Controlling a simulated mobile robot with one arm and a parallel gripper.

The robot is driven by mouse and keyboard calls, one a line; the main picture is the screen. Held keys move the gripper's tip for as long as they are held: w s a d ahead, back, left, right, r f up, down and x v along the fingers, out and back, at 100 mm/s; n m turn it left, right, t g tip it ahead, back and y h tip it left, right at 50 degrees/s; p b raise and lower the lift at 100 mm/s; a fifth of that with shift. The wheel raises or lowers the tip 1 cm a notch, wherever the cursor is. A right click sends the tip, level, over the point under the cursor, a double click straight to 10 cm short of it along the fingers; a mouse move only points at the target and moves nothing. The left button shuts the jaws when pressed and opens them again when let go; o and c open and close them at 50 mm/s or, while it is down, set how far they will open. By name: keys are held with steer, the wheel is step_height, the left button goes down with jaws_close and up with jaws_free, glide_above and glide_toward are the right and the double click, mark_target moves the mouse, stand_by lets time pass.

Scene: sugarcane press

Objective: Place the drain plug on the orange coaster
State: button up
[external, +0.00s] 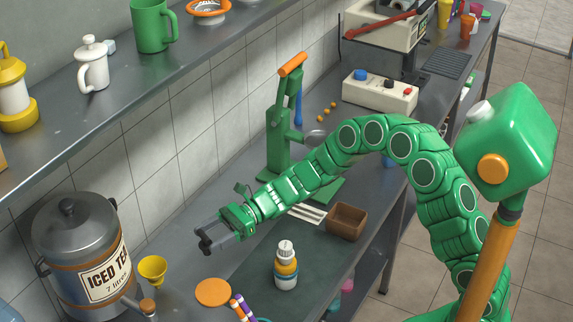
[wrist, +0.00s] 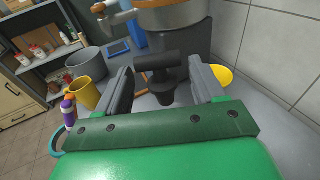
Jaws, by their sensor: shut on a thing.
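The drain plug (wrist: 158,72) is a dark T-shaped piece between the jaws of my gripper (wrist: 162,80) in the wrist view. My gripper (external: 203,238) is shut on it and holds it above the counter; in the external view the plug is hard to tell from the dark fingers. The orange coaster (external: 213,292) lies flat and bare on the counter, below and nearer the camera than my gripper in the external view. In the wrist view only a small orange patch shows behind the plug, and I cannot tell if it is the coaster.
An iced tea urn (external: 85,255) and a yellow funnel (external: 153,270) stand left of the coaster. A capped bottle (external: 286,268) stands to its right, with markers (external: 240,305) close by. A brown box (external: 346,222) and a green press (external: 280,135) stand farther back.

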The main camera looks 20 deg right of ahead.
glide_above(221, 287)
step_height(221, 287, down, 6)
steer(key=shift+g, duration=0.3)
steer(key=shift+s+a+f, duration=0.1)
steer(key=shift+a+f, duration=0.05)
steer(key=shift+f, duration=2.35)
steer(key=shift+s+a+f, duration=0.1)
steer(key=shift+f, duration=2.35)
steer(key=shift+y, duration=0.3)
steer(key=o, duration=1.1)
steer(key=shift+f, duration=0.15)
steer(key=shift+w+d, duration=0.15)
steer(key=shift+d, duration=0.1)
steer(key=shift+r+v, duration=0.2)
steer(key=shift+v, duration=3.3)
